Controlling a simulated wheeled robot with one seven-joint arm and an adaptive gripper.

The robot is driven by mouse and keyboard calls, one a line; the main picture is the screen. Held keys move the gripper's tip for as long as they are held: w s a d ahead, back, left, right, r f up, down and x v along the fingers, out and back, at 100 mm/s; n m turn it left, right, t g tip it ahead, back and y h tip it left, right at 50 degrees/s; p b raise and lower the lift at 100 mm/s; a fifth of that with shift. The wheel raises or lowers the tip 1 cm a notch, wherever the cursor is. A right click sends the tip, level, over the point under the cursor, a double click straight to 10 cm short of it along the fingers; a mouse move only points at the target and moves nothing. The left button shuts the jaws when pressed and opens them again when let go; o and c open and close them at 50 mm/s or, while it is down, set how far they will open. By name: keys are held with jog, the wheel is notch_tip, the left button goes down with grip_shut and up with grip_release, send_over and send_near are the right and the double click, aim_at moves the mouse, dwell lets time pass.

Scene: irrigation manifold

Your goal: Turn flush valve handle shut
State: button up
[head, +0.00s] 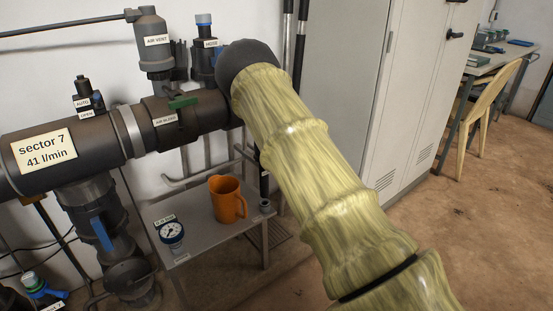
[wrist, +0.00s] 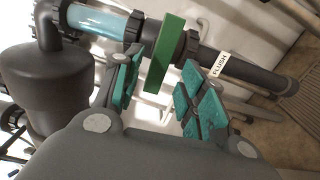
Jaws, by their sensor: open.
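The flush valve handle (wrist: 166,52) is a flat green bar in the wrist view. It stands across the dark pipe in the picture, beside a white FLUSH label (wrist: 219,65). My gripper (wrist: 161,78) has its two teal-padded fingers apart, one on each side of the handle's lower end in the picture. I see no clear contact, and the depth between fingers and handle is hard to judge. In the head view my arm covers the gripper and the flush valve.
A similar green handle (head: 184,101) sits by an AIR BLEED label in the head view. The air vent (head: 153,45) rises above the main pipe (head: 75,155). An orange jug (head: 227,199) and a gauge (head: 172,233) are on a small table below.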

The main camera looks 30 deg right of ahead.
jog(key=s, duration=0.7)
jog(key=shift+d, duration=0.25)
jog(key=shift+f, duration=0.15)
jog(key=s+a+f+m+g+h, duration=0.1)
jog(key=s+a+f+m+g, duration=0.4)
jog(key=f, duration=0.6)
jog(key=s+a+f+m+g+h, duration=0.25)
jog(key=s+a+f+m, duration=0.35)
jog(key=f, duration=0.6)
jog(key=s+a+f+m+g+y, duration=0.1)
jog(key=s+a+f+m+g, duration=0.25)
jog(key=s+a, duration=0.45)
jog(key=s+a+f+m+g+y, duration=0.1)
jog(key=s+a+f+m+g, duration=0.2)
jog(key=s, duration=0.9)
jog(key=s+a+f+m+g+y, duration=0.1)
jog(key=s+a+f+m+g, duration=0.2)
jog(key=s+a, duration=0.55)
notch_tip(320, 180, up, 28)
jog(key=s+d+g+p, duration=0.1)
jog(key=d+p, duration=0.1)
jog(key=p, duration=2.6)
jog(key=shift+n+h+p, duration=0.35)
jog(key=shift+n, duration=0.1)
